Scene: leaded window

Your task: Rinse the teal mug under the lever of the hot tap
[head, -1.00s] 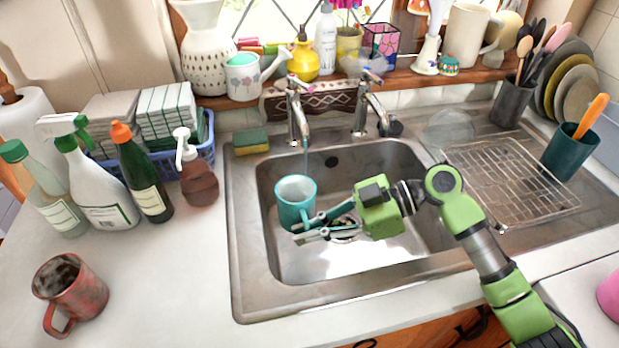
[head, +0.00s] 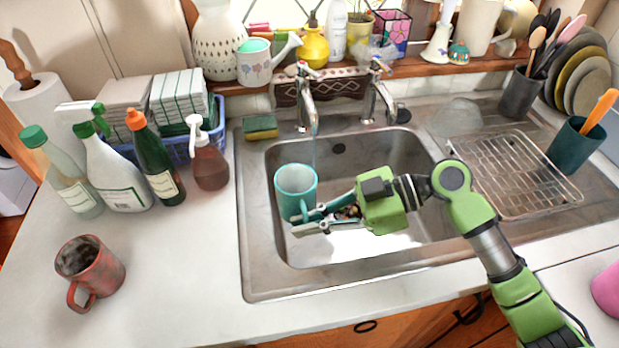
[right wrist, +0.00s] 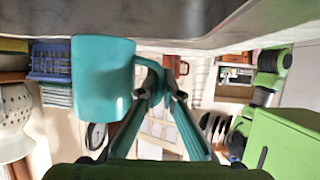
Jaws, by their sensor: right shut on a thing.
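The teal mug (head: 291,199) is held upright in the sink basin (head: 404,150), below the left tap (head: 308,98). A thin, faint stream of water drops from that tap's spout towards the right side of the mug's rim. I cannot tell whether it lands inside. The tap's lever (head: 301,69) is at its top. My right gripper (head: 300,223) is shut on the mug's handle from the right. The right wrist view, which looks upside down, shows the mug (right wrist: 100,85) with its handle between the fingertips (right wrist: 160,97). My left gripper is out of view.
A second tap (head: 377,97) stands to the right. A sponge (head: 260,127) lies on the sink's back-left rim. A wire rack (head: 513,170) sits on the drainer. Bottles and a red mug (head: 90,268) stand on the left counter.

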